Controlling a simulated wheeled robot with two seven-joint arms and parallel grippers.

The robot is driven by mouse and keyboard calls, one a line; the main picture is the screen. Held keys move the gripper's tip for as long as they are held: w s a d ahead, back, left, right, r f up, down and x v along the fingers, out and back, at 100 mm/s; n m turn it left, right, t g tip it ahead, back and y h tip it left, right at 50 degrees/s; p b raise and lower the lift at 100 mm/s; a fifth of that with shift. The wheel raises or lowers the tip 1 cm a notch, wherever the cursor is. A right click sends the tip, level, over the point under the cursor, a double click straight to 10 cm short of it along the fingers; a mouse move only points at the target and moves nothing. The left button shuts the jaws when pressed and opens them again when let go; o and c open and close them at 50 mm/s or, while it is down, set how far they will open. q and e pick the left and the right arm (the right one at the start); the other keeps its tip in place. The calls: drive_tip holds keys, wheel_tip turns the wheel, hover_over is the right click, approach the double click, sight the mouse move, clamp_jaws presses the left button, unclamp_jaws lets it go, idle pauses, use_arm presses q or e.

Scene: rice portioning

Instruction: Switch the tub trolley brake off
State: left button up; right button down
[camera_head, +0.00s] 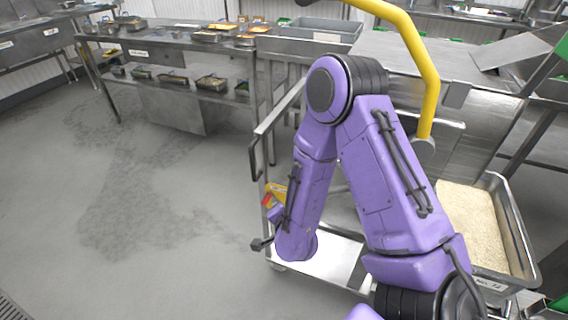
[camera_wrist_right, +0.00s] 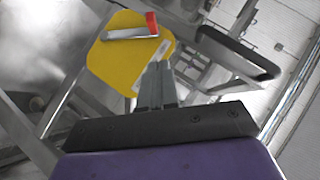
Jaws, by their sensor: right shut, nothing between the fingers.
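The tub trolley (camera_head: 345,262) is a steel frame with a low shelf, partly hidden behind my purple right arm. Its brake is a yellow plate (camera_wrist_right: 110,60) with a silver lever (camera_wrist_right: 128,34) ending in a red tip (camera_wrist_right: 152,23). In the head view the yellow plate (camera_head: 279,189) and red tip (camera_head: 267,201) show just left of my forearm. My right gripper (camera_wrist_right: 157,70) is shut and empty, its fingers pointing at the plate below the lever. I cannot tell whether they touch the plate. My left gripper is out of view.
A black handle grip (camera_wrist_right: 238,52) is close beside the gripper; it also shows in the head view (camera_head: 255,158). A grey tub (camera_head: 516,220) of rice stands at right. A yellow curved bar (camera_head: 425,70) rises behind my arm. The floor at left is clear.

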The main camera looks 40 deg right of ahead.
drive_tip(key=v, duration=0.3)
drive_tip(key=shift+s+a+r, duration=0.1)
drive_tip(key=shift+a+r, duration=0.1)
idle(0.3)
drive_tip(key=s+a+f+n+g+y, duration=0.2)
drive_tip(key=s+f+n+g, duration=0.5)
drive_tip(key=s+f, duration=1.2)
drive_tip(key=s+a+n, duration=0.1)
drive_tip(key=s+n, duration=0.1)
drive_tip(key=n, duration=0.1)
drive_tip(key=shift+a+n+g, duration=0.2)
drive_tip(key=shift+n+g, duration=0.1)
drive_tip(key=shift+g, duration=0.1)
drive_tip(key=shift+s+d, duration=0.1)
drive_tip(key=shift+s, duration=0.1)
